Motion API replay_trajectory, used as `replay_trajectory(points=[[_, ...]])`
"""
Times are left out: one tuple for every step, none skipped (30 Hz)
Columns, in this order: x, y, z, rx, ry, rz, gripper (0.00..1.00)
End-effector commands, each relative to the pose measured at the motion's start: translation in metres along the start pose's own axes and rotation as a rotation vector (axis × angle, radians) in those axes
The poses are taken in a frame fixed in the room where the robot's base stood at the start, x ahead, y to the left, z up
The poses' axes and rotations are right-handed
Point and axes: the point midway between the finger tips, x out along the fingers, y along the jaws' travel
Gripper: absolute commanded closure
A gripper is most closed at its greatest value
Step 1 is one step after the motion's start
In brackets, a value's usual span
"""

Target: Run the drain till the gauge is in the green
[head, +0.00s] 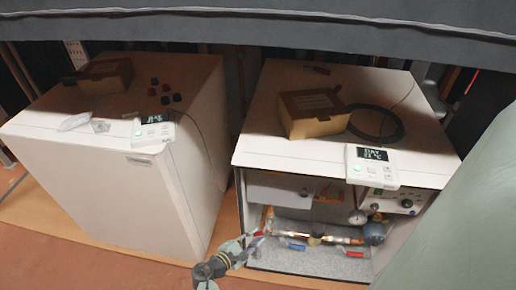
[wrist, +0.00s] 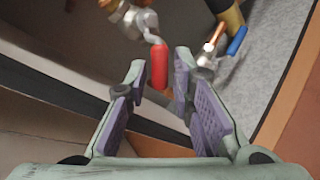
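The right heat pump (head: 350,155) has an open front with copper pipework and valves inside. A small round gauge (head: 357,217) sits at the right of the pipework; its needle and colours are too small to read. My gripper (wrist: 160,80) is open, and in the head view it is at the lower left of the opening. I cannot tell which handle is the drain.
A lit controller (head: 372,166) is at the right unit's top front edge, with a cardboard box (head: 312,112) and black cable behind. A closed white unit (head: 110,160) stands to the left. The cabinet's grey floor (head: 310,263) is below the pipes.

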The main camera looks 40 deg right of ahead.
Motion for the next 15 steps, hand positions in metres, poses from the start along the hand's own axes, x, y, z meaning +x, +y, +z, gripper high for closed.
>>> replay_trajectory(points=[[0.008,0.000,0.000,0.000,-0.001,-0.001,0.78],[0.011,0.000,0.000,0.001,-0.001,-0.001,0.78],[0.016,0.000,0.000,0.001,-0.001,-0.001,0.78],[0.018,0.000,0.000,0.001,0.000,-0.001,0.78],[0.021,0.000,0.000,0.001,0.000,-0.001,0.78],[0.023,0.000,0.000,0.001,0.000,-0.001,0.78],[0.025,0.000,0.000,0.001,0.000,-0.001,0.78],[0.026,0.000,0.000,0.001,0.000,0.000,0.78],[0.027,0.000,0.000,0.000,0.001,0.000,0.78],[0.027,0.000,0.000,0.000,0.001,0.000,0.78],[0.027,0.000,0.000,0.000,0.001,0.000,0.78],[0.027,0.000,0.000,0.000,0.001,0.001,0.78],[0.027,0.000,0.000,0.000,0.001,0.001,0.78],[0.027,0.000,0.000,0.000,0.001,0.001,0.78],[0.027,0.000,0.000,0.000,0.001,0.001,0.78]])
